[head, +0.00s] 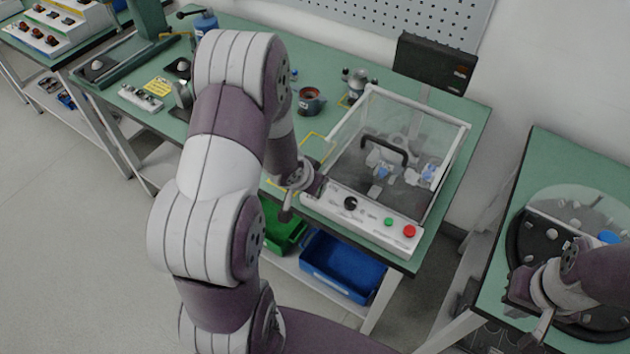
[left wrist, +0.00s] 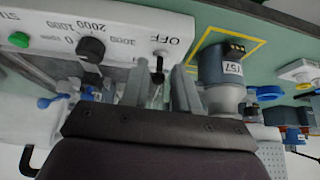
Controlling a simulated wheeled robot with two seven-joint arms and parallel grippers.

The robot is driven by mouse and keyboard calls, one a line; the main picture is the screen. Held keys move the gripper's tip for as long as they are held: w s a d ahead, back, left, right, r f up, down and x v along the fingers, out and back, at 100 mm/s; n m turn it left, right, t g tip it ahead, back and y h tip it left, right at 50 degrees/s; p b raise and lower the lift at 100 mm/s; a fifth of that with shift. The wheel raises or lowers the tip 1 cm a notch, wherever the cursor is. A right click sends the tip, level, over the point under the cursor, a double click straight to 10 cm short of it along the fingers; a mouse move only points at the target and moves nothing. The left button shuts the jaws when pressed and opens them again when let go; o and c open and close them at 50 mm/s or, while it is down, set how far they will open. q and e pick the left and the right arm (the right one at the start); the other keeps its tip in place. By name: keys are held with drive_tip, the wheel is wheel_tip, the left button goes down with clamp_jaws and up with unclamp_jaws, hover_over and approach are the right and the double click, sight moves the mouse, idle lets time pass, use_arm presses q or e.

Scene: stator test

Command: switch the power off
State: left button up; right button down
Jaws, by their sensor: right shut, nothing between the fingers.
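The test station has a white sloped control panel (head: 372,222) under a clear box. In the left wrist view the panel shows upside down, with a small toggle switch (left wrist: 158,63) beside the letters OFF. My left gripper (left wrist: 158,90) is open, and its two fingers lie on either side of the switch in that view. I cannot tell whether they touch it. In the head view the left gripper (head: 301,197) is at the panel's left end and hides the switch. My right gripper (head: 528,318) is shut and empty over the table at the right.
A black knob (head: 350,203), a green button (head: 388,222) and a red button (head: 409,231) sit along the panel. A grey-blue part (left wrist: 219,66) stands close beside the left fingers. A blue bin (head: 342,263) is below the table. A round black fixture (head: 535,235) is at right.

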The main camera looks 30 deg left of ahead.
use_arm(q)
drive_tip(key=shift+r, duration=0.15)
idle(0.3)
drive_tip(key=shift+r+p, duration=0.25)
drive_tip(key=shift+p, duration=0.1)
drive_tip(key=p+v, duration=0.4)
drive_tip(key=v, duration=0.1)
drive_tip(key=shift+s+r, duration=0.1)
drive_tip(key=shift+s, duration=0.1)
drive_tip(key=s+a+g+y, duration=0.1)
drive_tip(key=s+g, duration=0.2)
drive_tip(key=s, duration=0.2)
drive_tip(key=s+d+r+g, duration=0.1)
drive_tip(key=s+d+r, duration=0.4)
drive_tip(key=d+r, duration=0.4)
drive_tip(key=shift+r+n+g+h, duration=0.3)
drive_tip(key=shift+r, duration=0.45)
